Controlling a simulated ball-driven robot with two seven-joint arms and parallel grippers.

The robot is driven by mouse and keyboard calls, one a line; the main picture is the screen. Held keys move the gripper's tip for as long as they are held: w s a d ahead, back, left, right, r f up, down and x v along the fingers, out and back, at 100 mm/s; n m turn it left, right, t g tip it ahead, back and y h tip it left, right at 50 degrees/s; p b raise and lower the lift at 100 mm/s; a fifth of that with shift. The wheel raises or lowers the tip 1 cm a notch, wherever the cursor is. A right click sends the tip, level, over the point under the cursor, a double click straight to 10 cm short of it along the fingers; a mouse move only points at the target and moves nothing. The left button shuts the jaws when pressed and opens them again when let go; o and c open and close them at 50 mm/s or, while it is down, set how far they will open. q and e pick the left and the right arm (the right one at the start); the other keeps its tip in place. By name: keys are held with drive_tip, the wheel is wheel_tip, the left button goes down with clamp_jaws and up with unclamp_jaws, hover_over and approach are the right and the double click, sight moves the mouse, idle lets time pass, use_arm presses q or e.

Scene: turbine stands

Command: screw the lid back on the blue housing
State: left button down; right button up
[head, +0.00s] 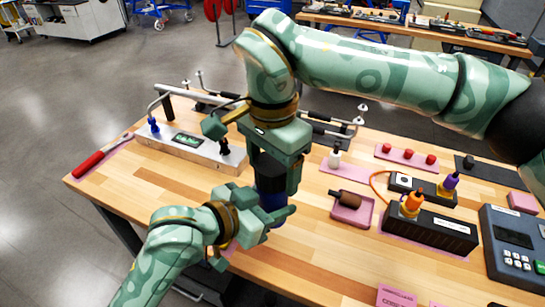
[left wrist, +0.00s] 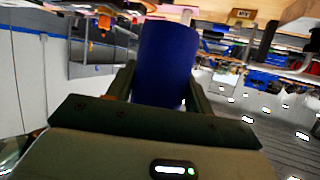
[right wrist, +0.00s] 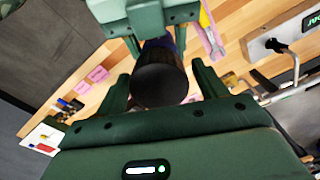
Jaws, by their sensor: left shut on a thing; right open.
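The blue housing (head: 272,207) is upright over the front of the workbench, with my left gripper (head: 270,215) shut around it. It also fills the space between the left fingers in the left wrist view (left wrist: 165,65). A dark round lid (right wrist: 158,86) sits at the top of the housing; whether it is threaded on is not clear. My right gripper (head: 273,180) comes down from above with its fingers open on either side of the lid. In the right wrist view, gaps show between the lid and the fingers.
A red-handled tool (head: 90,164) lies at the bench's left. A metal fixture (head: 190,148) stands behind my grippers. To the right are a pink tray (head: 364,213) with a brown part, a black box (head: 430,228) with orange and purple pieces, and a keypad device (head: 515,250).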

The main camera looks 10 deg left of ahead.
drive_tip(key=c, duration=1)
drive_tip(key=m, duration=0.4)
drive_tip(key=shift+m, duration=0.4)
drive_tip(key=m, duration=0.4)
drive_tip(key=o, duration=1.1)
drive_tip(key=shift+r, duration=0.1)
